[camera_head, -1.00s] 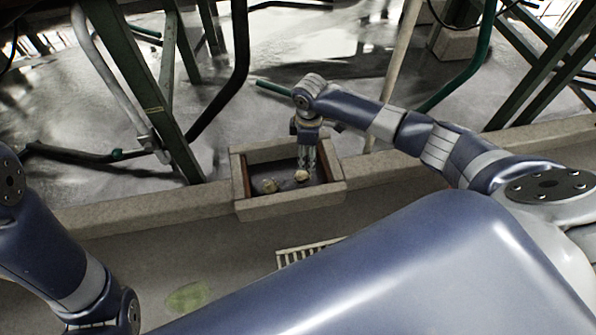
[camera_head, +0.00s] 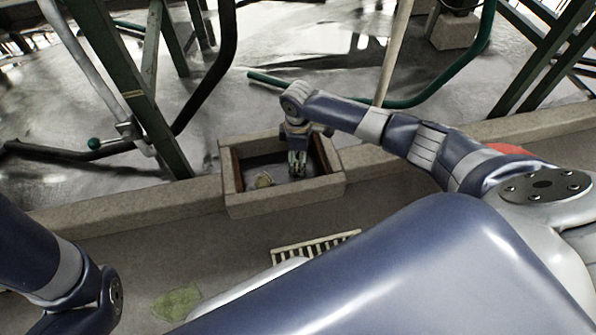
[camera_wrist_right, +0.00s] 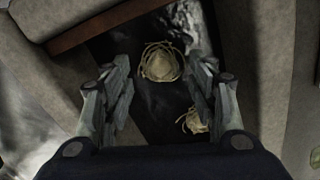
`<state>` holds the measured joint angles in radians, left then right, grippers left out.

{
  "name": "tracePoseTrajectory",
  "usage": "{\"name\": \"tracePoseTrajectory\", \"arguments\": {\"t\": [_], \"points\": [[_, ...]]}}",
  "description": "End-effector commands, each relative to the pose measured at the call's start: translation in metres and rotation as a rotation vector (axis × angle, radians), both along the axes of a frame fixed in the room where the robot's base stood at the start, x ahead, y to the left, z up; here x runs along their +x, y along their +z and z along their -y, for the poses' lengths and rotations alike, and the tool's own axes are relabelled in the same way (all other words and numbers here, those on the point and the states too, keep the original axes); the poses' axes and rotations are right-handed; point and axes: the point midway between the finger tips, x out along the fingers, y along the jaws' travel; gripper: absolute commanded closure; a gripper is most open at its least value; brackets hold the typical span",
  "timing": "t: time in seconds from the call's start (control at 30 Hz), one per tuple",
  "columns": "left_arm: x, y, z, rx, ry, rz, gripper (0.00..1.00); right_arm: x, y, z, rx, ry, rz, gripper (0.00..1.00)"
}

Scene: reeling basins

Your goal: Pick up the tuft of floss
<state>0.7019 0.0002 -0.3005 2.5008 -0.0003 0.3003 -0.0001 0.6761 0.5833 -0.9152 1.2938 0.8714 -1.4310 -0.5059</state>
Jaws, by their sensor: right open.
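Two pale yellow, stringy tufts of floss lie in a small stone basin (camera_head: 285,193). In the head view one tuft (camera_head: 264,180) shows left of my right gripper (camera_head: 297,173); the other is hidden there. The right gripper points down into the basin, open and empty. In the right wrist view, one rounded tuft (camera_wrist_right: 160,63) lies between and beyond the spread fingertips (camera_wrist_right: 160,75). A second tuft (camera_wrist_right: 193,121) lies nearer the right finger. My left gripper is out of view.
The basin walls (camera_wrist_right: 252,70) stand close around the right gripper. A stone ledge (camera_head: 130,205) runs to both sides of the basin. A pale slatted rack (camera_head: 315,246) and a flat green patch (camera_head: 178,302) lie on the near side. Green metal legs (camera_head: 135,85) stand behind.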

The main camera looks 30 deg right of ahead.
Motion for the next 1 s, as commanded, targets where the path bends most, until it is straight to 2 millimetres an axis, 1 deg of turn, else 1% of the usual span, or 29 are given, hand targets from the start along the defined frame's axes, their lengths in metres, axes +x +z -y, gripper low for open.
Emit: {"name": "tracePoseTrajectory", "arguments": {"t": [0.03,0.13,0.23,0.47,0.5,0.67,1.0], "points": [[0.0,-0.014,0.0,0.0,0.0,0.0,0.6,0.001,-0.013,-0.001,-0.001,0.0,-0.001,0.47],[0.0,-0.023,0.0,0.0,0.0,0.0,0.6,0.0,-0.023,0.0,-0.001,0.0,-0.001,0.47],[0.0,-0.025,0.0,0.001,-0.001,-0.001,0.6,0.0,-0.025,0.0,-0.001,0.0,0.0,0.47],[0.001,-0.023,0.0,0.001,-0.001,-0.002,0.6,0.0,-0.023,0.0,-0.001,0.0,-0.001,0.47],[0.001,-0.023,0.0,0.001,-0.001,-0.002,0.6,0.0,-0.023,0.0,-0.001,0.0,-0.001,0.56],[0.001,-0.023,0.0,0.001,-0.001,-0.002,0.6,0.0,-0.023,0.0,-0.001,0.0,-0.001,0.81],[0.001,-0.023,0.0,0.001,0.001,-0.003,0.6,0.0,-0.023,0.0,-0.001,0.0,-0.001,0.81]]}}
